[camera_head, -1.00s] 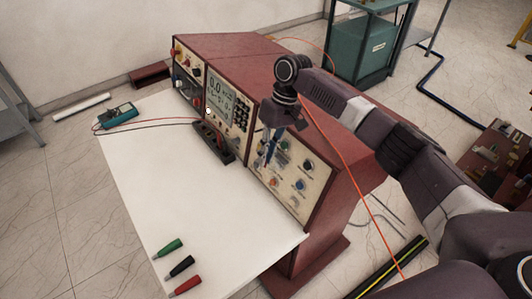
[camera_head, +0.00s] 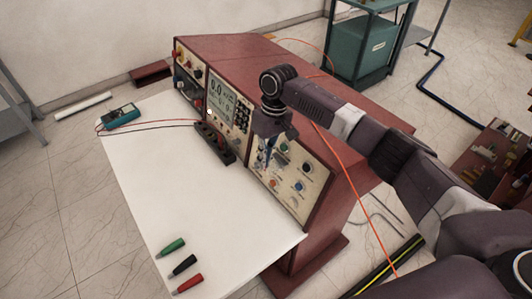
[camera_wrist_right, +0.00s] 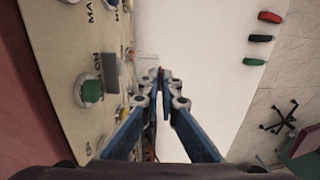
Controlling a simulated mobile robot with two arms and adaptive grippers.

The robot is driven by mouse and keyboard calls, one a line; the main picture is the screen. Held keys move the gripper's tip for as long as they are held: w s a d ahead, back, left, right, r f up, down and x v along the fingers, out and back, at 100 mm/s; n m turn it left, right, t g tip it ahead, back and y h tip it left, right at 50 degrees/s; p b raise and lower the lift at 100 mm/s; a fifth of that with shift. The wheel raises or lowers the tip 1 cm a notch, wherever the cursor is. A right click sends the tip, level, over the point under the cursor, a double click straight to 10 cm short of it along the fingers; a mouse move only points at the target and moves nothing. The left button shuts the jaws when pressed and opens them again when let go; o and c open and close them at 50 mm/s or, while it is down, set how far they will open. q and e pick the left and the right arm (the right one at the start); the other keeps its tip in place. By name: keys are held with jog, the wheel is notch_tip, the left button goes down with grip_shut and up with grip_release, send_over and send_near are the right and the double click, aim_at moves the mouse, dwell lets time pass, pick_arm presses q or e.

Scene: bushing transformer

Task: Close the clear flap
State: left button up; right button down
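The control panel (camera_head: 292,178) with knobs and buttons is on the front right of the red console. My right gripper (camera_head: 267,158) points down in front of this panel, at its upper left. In the right wrist view its blue fingers (camera_wrist_right: 160,73) come together at the tips, and I see nothing clearly gripped between them. A faint see-through shape (camera_wrist_right: 147,62) just beyond the fingertips, beside the panel face, may be the clear flap; its angle is hard to tell. In the head view the flap cannot be made out. My left gripper is not in view.
A green button (camera_wrist_right: 90,91) and a grey tab are on the panel beside the fingers. The white tabletop (camera_head: 165,190) is mostly clear. Green, black and red probes (camera_head: 182,265) lie at its front, and a multimeter (camera_head: 121,116) at its far left. An orange cable passes by my right arm.

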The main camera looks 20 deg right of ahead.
notch_tip(320, 180, down, 9)
jog(key=t+h+b, duration=0.5)
jog(key=h+b, duration=0.5)
jog(key=h, duration=0.6)
jog(key=shift+d+f+t, duration=0.15)
jog(key=shift+d+t, duration=0.1)
jog(key=shift+t, duration=0.15)
jog(key=shift+w, duration=0.1)
jog(key=c, duration=2.6)
grip_release()
jog(key=shift+o, duration=0.6)
jog(key=shift+d, duration=0.1)
